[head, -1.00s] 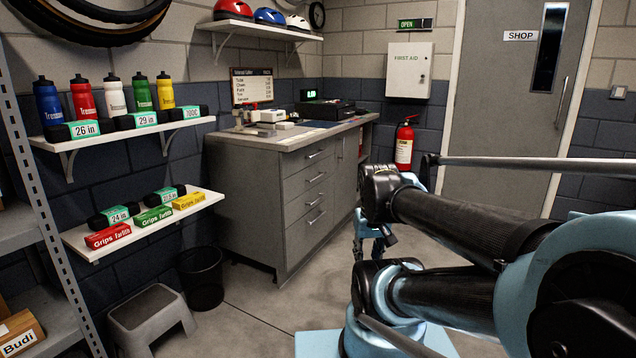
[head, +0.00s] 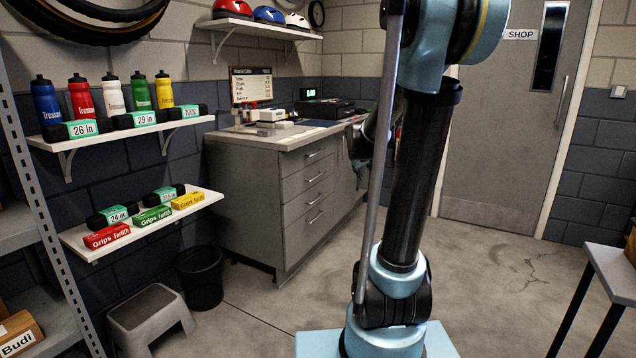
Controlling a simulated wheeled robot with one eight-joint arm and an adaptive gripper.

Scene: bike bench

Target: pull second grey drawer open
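The grey cabinet (head: 240,200) stands against the back wall with a column of grey drawers with bar handles on its front. The second grey drawer from the top (head: 300,184) is shut, flush with its neighbours. My gripper (head: 360,148) seems to be the dark shape at the cabinet's right front, partly behind my arm. It looks apart from the second drawer's handle, to its right. Its fingers are too small and hidden to tell whether they are open or shut.
A bin (head: 201,277) and a step stool (head: 150,318) stand on the floor left of the cabinet. Wall shelves (head: 150,222) hold boxed goods at the left. A table (head: 612,265) is at the right edge. The floor before the drawers is clear.

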